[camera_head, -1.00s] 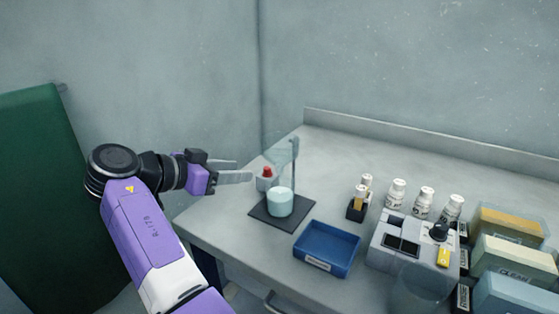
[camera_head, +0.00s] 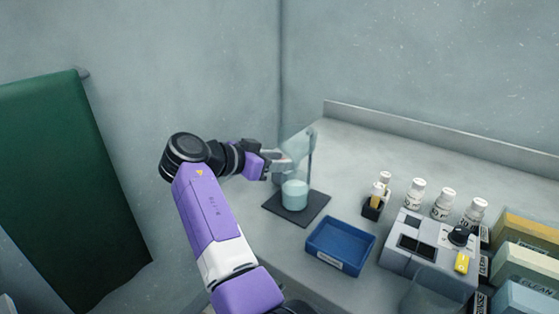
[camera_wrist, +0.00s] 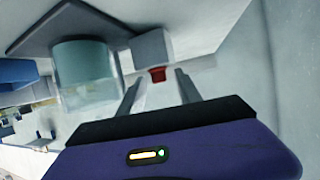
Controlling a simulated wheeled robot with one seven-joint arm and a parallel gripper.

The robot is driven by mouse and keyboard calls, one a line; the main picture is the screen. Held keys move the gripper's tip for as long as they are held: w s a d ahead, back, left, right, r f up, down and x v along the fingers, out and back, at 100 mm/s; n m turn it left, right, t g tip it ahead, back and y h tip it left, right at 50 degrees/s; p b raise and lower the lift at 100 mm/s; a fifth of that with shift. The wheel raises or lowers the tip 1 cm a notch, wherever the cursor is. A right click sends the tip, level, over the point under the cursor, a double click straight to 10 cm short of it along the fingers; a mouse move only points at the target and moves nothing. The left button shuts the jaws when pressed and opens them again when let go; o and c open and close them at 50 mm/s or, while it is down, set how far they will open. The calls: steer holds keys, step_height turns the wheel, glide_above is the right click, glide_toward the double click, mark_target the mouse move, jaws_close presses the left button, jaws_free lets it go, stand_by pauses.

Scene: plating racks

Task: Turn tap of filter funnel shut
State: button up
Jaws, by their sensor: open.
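The filter funnel (camera_head: 296,146) is clear and pale, held by a thin upright stand (camera_head: 311,158) above a teal cup (camera_head: 294,194) on a dark base plate (camera_head: 314,207). My gripper (camera_head: 284,163) is at the funnel's left side in the head view. In the wrist view my gripper (camera_wrist: 158,82) is open, with one finger on each side of a small red piece (camera_wrist: 157,74), which looks like the tap. The red piece sits at the end of a grey block (camera_wrist: 152,48), beside the teal cup (camera_wrist: 82,62). In the head view the red piece is hidden.
A blue tray (camera_head: 340,246) lies in front of the base plate. To the right stand a small dark holder with bottles (camera_head: 375,203), several white bottles (camera_head: 416,191), a grey device (camera_head: 425,250) and labelled boxes (camera_head: 526,263). The bench behind the funnel is clear.

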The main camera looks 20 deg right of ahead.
jaws_close()
steer(key=shift+s+n+t+p, duration=0.1)
steer(key=shift+n+t+p, duration=0.2)
steer(key=shift+p, duration=0.15)
steer(key=shift+s+d+r+n+t+y+p, duration=0.1)
steer(key=shift+n+t+y+p, duration=0.35)
steer(key=shift+n+t+p, duration=0.2)
steer(key=shift+s+d+r+n+t+y+p, duration=0.1)
steer(key=shift+n+t+y+p, duration=0.35)
steer(key=shift+n+t+p, duration=0.15)
steer(key=shift+a+f+n+t+y+p, duration=0.1)
steer(key=shift+f+n+t+y+p, duration=0.05)
steer(key=shift+n+t+y+p, duration=0.5)
